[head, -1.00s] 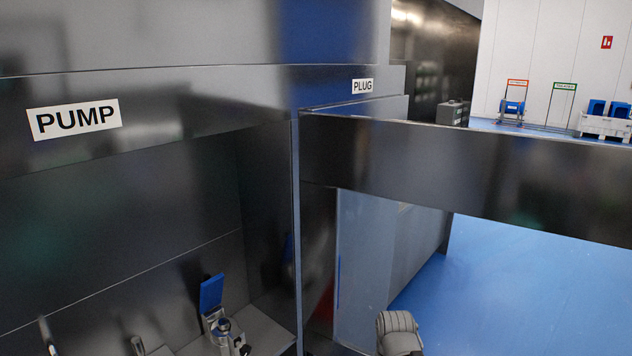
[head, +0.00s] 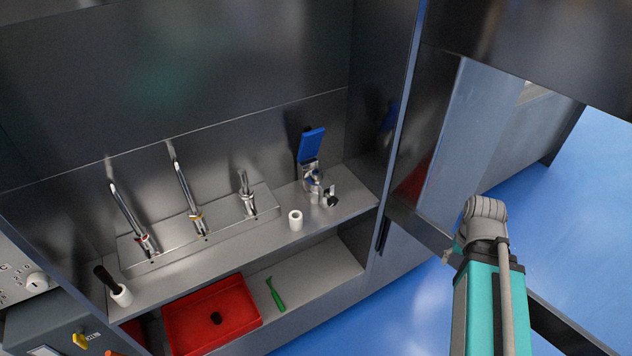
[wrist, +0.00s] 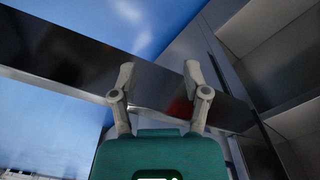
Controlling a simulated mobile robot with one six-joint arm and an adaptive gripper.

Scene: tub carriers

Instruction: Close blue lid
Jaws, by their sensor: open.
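The blue lid (head: 312,145) stands raised, tilted up, above a metal fitting (head: 312,182) at the right end of the steel shelf in the head view. My arm shows at the lower right of the head view, well to the right of the lid and outside the cabinet; its fingertips are not clear there. In the wrist view my gripper (wrist: 157,75) has its two fingers spread apart with nothing between them. The lid is not in the wrist view.
Several metal taps (head: 195,218) stand along the shelf (head: 270,232). A white cup (head: 295,220) stands left of the fitting. A red tray (head: 212,315) and a green-handled tool (head: 274,294) lie below. A vertical cabinet post (head: 400,120) separates my arm from the shelf.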

